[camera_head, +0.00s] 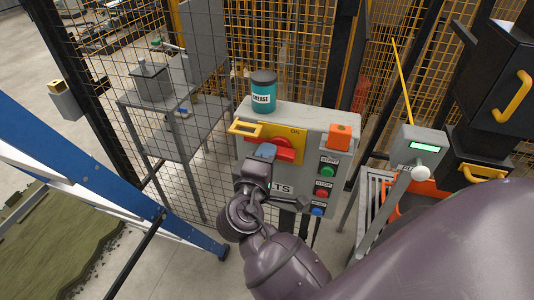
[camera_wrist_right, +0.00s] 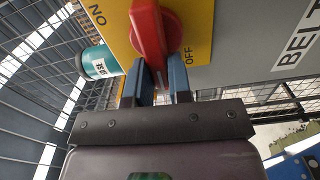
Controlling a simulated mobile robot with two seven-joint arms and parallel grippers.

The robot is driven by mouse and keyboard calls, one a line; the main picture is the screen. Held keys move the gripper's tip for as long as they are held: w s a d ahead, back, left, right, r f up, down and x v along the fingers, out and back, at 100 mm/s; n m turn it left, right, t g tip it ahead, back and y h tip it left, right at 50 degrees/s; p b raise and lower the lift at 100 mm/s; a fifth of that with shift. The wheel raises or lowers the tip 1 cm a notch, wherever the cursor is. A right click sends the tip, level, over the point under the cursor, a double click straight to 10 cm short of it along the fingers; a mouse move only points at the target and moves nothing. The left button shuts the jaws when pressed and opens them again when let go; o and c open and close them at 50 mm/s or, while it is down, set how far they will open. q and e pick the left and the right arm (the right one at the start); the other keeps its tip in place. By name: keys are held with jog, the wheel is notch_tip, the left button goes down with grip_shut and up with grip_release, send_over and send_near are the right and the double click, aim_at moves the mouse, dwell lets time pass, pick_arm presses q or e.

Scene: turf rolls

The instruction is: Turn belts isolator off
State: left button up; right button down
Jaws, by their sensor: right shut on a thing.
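The belts isolator is a red rotary handle (camera_head: 285,148) on a yellow plate (camera_wrist_right: 201,20) marked ON and OFF. It is mounted on a grey control box (camera_head: 258,118) lettered "...LTS". My right gripper (camera_wrist_right: 163,82) reaches it from below, its blue fingers on either side of the red handle (camera_wrist_right: 149,35), shut on its near end. In the head view my right gripper (camera_head: 264,152) covers part of the handle and the OFF mark. In the wrist view the handle's gripped end points away from ON, between the two marks. My left gripper is not in view.
A teal grease tin (camera_head: 263,92) stands on the box. Start and stop buttons (camera_head: 322,193) and an orange block (camera_head: 340,136) are on its right. Mesh fencing (camera_head: 290,50) stands behind. A grey post with a green display (camera_head: 426,147) is at right, a blue frame (camera_head: 100,175) at left.

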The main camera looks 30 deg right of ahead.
jog(key=shift+f+n, duration=0.15)
jog(key=shift+n, duration=0.25)
jog(key=c, duration=1)
grip_release()
jog(key=shift+c, duration=0.2)
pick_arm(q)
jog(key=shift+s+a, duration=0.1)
